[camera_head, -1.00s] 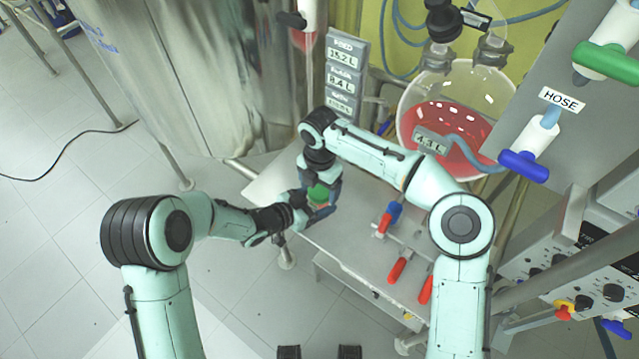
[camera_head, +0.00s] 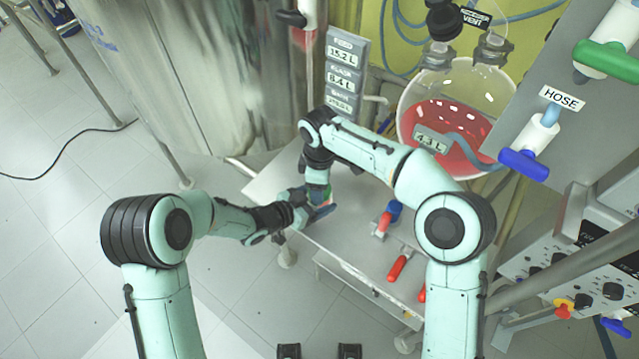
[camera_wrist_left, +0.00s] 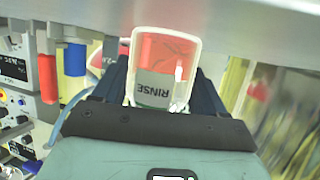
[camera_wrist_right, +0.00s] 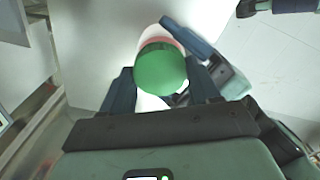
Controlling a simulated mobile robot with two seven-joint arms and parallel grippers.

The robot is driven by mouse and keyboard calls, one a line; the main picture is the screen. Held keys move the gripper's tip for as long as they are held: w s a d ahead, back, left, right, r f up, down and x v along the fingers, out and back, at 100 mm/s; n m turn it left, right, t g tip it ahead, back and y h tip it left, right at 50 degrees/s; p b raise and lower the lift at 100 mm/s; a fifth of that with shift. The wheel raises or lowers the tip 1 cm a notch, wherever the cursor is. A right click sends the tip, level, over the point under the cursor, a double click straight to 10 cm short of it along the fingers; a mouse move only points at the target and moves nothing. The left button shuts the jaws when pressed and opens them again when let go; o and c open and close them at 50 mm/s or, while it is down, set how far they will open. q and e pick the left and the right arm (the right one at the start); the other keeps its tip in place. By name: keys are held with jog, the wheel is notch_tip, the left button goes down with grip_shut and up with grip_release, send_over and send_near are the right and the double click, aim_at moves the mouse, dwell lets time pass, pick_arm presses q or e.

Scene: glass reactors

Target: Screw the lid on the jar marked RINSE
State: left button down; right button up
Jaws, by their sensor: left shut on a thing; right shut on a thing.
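The jar (camera_wrist_left: 167,50) is clear with red contents and a label reading RINSE, inverted in the left wrist view. My left gripper (camera_head: 313,211) is shut on the jar, with a dark finger on each side of it. The green lid (camera_wrist_right: 162,70) is at the top of the jar in the right wrist view. My right gripper (camera_head: 322,187) is shut on the lid from above. In the head view the fingers hide most of the lid and jar. The threads are hidden, so I cannot tell how tightly the lid sits.
Both grippers are above the left part of the grey bench (camera_head: 345,235). Red-handled valves (camera_head: 397,268) lie to their right. A round glass vessel (camera_head: 455,115) with red liquid stands behind. A large steel tank (camera_head: 190,75) is at the back left.

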jog(key=o, duration=1.2)
jog(key=shift+c, duration=0.2)
jog(key=shift+r, duration=2.3)
jog(key=shift+c, duration=0.4)
jog(key=shift+a+r+n, duration=0.1)
jog(key=shift+r+n, duration=0.2)
jog(key=shift+n, duration=0.9)
jog(key=n, duration=0.2)
jog(key=r+n, duration=0.1)
jog(key=n, duration=0.3)
jog(key=r+n, duration=0.1)
jog(key=n, duration=0.3)
jog(key=shift+r, duration=0.4)
